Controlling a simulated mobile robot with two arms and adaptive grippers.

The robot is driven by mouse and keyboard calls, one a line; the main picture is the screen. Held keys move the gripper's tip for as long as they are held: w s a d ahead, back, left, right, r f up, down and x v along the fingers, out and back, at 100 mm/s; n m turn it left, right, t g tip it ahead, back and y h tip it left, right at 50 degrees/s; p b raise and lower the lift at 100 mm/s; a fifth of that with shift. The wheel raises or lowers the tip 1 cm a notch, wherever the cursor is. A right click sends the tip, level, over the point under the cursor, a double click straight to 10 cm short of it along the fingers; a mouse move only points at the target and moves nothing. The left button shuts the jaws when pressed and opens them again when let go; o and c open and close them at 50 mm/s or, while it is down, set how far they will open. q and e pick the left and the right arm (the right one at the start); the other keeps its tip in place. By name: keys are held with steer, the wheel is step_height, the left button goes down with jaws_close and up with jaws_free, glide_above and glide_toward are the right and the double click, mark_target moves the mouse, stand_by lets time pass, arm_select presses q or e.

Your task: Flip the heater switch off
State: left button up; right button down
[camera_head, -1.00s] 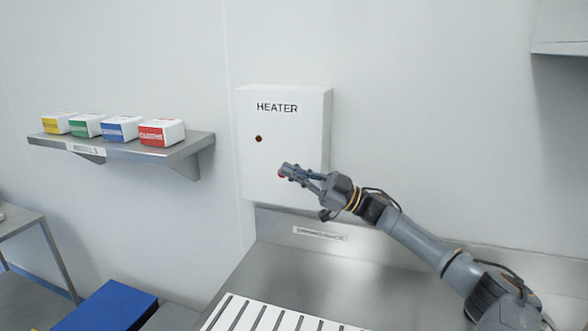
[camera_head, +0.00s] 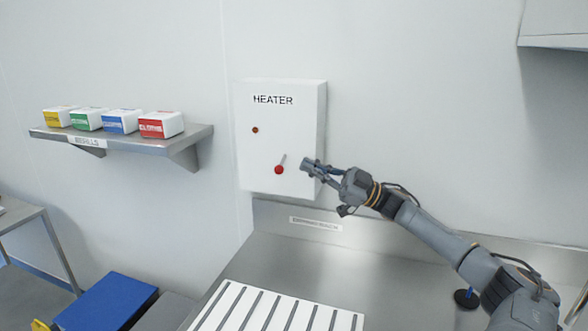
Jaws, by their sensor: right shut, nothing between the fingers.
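The white heater box (camera_head: 281,112) is on the wall, marked HEATER. A small dark brownish-red round lamp (camera_head: 255,130) sits on the left of its face. The heater switch (camera_head: 279,169) is lower on the face, with a red round part and a thin grey lever that points up and slightly right. My right gripper (camera_head: 306,165) is shut and empty. It is just right of the switch, in front of the box's right part, with a visible gap between them in the picture. My left gripper is not in view.
A wall shelf (camera_head: 185,142) at left holds several coloured boxes. Below the heater is a metal worktop (camera_head: 385,290) with a white slotted panel (camera_head: 235,309) at its front. A blue block (camera_head: 110,300) stands at lower left. A wall cabinet (camera_head: 555,25) is at upper right.

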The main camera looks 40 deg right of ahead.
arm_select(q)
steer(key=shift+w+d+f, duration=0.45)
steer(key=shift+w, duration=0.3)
arm_select(e)
steer(key=s+d, duration=0.2)
steer(key=shift+d+f, duration=0.4)
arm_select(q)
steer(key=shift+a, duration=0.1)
